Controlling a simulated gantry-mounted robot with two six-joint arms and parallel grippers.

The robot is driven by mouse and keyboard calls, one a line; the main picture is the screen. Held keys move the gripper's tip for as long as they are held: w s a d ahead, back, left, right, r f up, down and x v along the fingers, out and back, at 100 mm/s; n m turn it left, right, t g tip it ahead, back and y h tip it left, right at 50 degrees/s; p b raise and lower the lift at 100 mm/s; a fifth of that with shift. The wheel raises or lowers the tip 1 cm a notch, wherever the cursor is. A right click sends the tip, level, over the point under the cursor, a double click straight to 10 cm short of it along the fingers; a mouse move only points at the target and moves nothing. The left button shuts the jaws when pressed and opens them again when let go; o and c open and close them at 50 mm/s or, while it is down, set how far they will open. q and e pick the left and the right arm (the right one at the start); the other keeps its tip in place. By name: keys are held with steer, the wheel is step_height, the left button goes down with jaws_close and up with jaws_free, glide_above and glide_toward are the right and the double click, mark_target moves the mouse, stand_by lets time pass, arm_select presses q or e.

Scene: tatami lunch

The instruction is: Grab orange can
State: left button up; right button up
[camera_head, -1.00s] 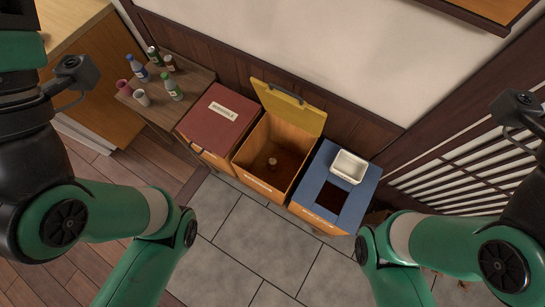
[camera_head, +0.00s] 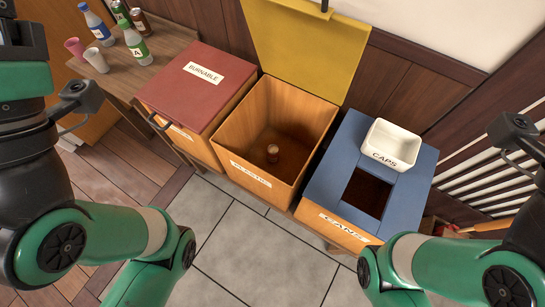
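A small brownish-orange can (camera_head: 140,21) stands upright at the back of the wooden side table (camera_head: 170,48) in the upper left. It is partly hidden behind the green bottle (camera_head: 136,46) and close to a dark green can (camera_head: 121,13). My two green and black arms come in at the left and right edges. No gripper fingers show on either side, and nothing of mine touches the can.
A blue bottle (camera_head: 97,27), a pink cup (camera_head: 74,47) and a white cup (camera_head: 97,61) share the table. Beside it stand a lidded red burnable bin (camera_head: 196,85), an open plastic bin (camera_head: 237,165) with something small inside, and a blue-topped cans bin (camera_head: 333,170) bearing a white caps tray (camera_head: 391,145).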

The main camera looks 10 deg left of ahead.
stand_by(0.4)
arm_select(q)
steer(key=o, duration=0.9)
